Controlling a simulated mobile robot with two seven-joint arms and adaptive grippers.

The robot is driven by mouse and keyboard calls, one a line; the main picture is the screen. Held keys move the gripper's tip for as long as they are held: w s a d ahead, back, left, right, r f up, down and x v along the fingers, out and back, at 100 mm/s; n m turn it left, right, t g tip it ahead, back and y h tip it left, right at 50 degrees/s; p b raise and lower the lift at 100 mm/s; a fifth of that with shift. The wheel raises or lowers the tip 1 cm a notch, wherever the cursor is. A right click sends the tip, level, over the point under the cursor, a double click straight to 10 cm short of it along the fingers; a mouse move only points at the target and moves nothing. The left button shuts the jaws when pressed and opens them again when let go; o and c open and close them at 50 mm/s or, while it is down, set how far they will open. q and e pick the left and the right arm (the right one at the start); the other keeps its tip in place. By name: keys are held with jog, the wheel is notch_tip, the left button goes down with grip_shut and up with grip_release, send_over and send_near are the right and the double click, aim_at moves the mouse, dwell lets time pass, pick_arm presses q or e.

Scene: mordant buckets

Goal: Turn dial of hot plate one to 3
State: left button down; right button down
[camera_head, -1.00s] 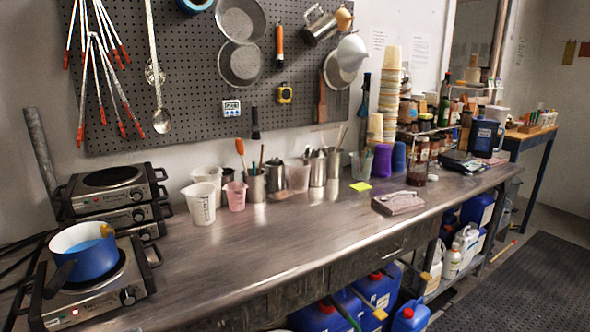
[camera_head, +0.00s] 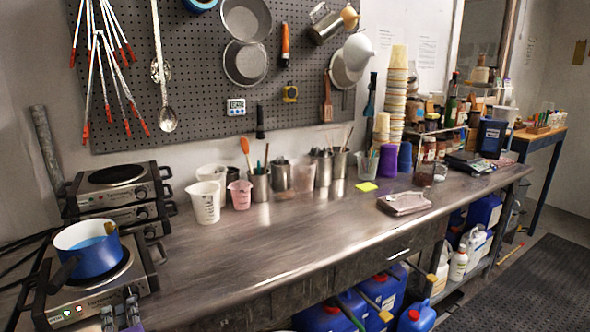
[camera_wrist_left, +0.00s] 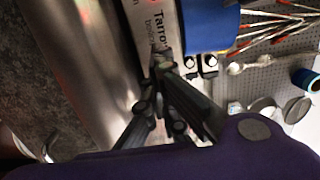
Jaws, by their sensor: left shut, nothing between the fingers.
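The front hot plate (camera_head: 85,303) sits at the near left end of the bench with a blue pot (camera_head: 93,252) on its burner. Indicator lights glow at the left of its front panel. My left gripper (camera_head: 121,306) is at the lower edge of the head view, in front of the panel's right part where the dial is. It covers most of the dial, so I cannot read its setting. In the left wrist view my left gripper (camera_wrist_left: 162,62) is shut and empty, close to the lettered panel (camera_wrist_left: 152,22). I cannot tell whether it touches. My right gripper is out of view.
Stacked hot plates (camera_head: 117,190) stand behind the front one. A white beaker (camera_head: 205,202) and a pink cup (camera_head: 240,194) stand to the right near the wall. The middle of the steel bench (camera_head: 290,245) is clear.

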pick_arm(q)
jog(key=shift+w+a, duration=0.1)
jog(key=shift+a, duration=0.05)
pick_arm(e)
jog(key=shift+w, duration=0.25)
pick_arm(q)
jog(key=shift+w+d+r, duration=0.1)
jog(key=shift+w+d, duration=0.3)
jog(key=shift+d, duration=0.1)
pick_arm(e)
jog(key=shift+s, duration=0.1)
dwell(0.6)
pick_arm(q)
jog(key=shift+r, duration=0.45)
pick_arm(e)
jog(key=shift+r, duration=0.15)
pick_arm(q)
jog(key=shift+a, duration=0.1)
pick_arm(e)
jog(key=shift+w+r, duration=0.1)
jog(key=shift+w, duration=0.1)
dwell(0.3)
